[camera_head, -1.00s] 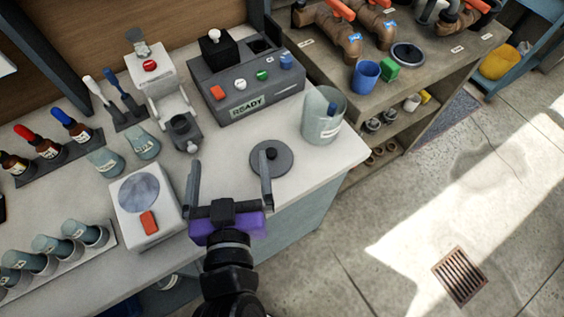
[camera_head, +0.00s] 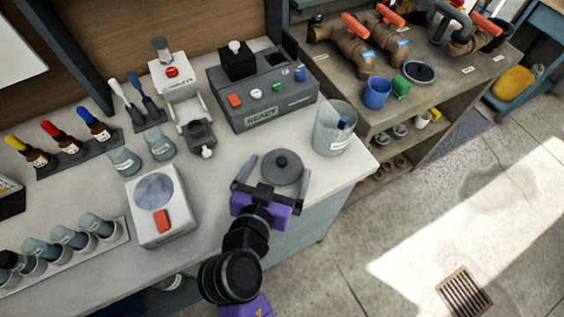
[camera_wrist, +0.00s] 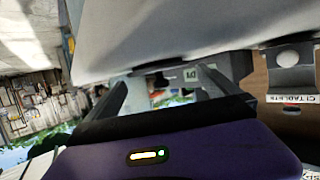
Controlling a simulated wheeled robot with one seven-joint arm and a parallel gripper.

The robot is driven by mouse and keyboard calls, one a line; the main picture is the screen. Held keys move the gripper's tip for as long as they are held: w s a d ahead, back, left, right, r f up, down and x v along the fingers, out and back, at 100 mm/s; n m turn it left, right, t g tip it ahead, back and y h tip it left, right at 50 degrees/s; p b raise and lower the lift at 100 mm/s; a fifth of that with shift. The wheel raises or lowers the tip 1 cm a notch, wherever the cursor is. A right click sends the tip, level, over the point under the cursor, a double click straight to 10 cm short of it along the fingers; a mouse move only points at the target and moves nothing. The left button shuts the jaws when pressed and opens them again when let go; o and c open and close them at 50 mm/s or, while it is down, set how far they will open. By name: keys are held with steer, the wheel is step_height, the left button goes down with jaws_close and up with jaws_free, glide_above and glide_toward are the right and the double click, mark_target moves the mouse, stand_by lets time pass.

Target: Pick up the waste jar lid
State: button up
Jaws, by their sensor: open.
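The waste jar lid (camera_head: 283,160), a dark grey round disc with a black knob in its middle, lies on the white counter near its front right edge in the head view. The glass jar (camera_head: 334,132) with a white label stands just right of and behind it, without a lid and with a small blue-topped thing inside. My gripper (camera_head: 275,168) is open and empty, its fingers on the near left and right sides of the lid. Whether they touch it I cannot tell. In the wrist view the fingers are spread, and the lid is not clearly made out.
A grey console (camera_head: 262,88) marked READY stands behind the lid. A white plate device (camera_head: 156,205) is to the left, with a grey-white stand (camera_head: 187,105) behind it. Several beakers and dropper bottles fill the left side. The counter around the lid is mostly clear.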

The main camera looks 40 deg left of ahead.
steer(key=shift+w+a+f, duration=0.2)
steer(key=shift+w+a, duration=0.05)
steer(key=shift+w, duration=0.4)
steer(key=c, duration=1.2)
steer(key=shift+c, duration=0.2)
